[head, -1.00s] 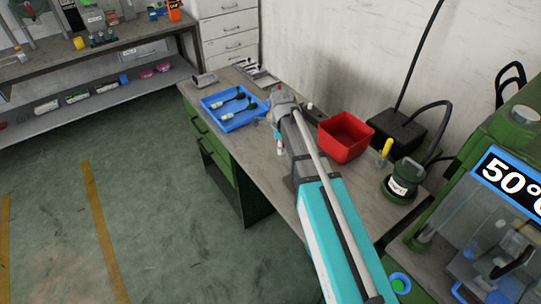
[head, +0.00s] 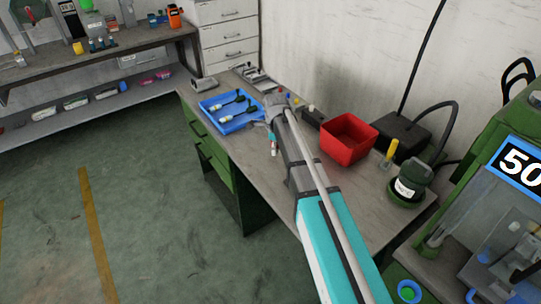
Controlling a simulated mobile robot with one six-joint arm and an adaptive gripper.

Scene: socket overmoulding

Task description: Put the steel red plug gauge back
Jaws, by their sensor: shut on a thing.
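My gripper (head: 271,128) is over the left part of the workbench, just right of the blue tray. It is shut on a small slim piece (head: 274,149) with a red band and a pale lower end, which hangs down below the fingers. This looks like the steel red plug gauge, though it is small and partly hidden by the gripper. Behind my arm a dark block (head: 313,115) shows in part, with small red, blue and pale tops near it. My arm hides much of that area.
The blue tray (head: 229,124) holds dark-handled tools. A red bin (head: 348,138) stands right of my arm, with a yellow-handled tool (head: 390,153) and a green-black pot (head: 410,182) beyond. A green machine (head: 505,200) stands at the right. The wall is behind the bench.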

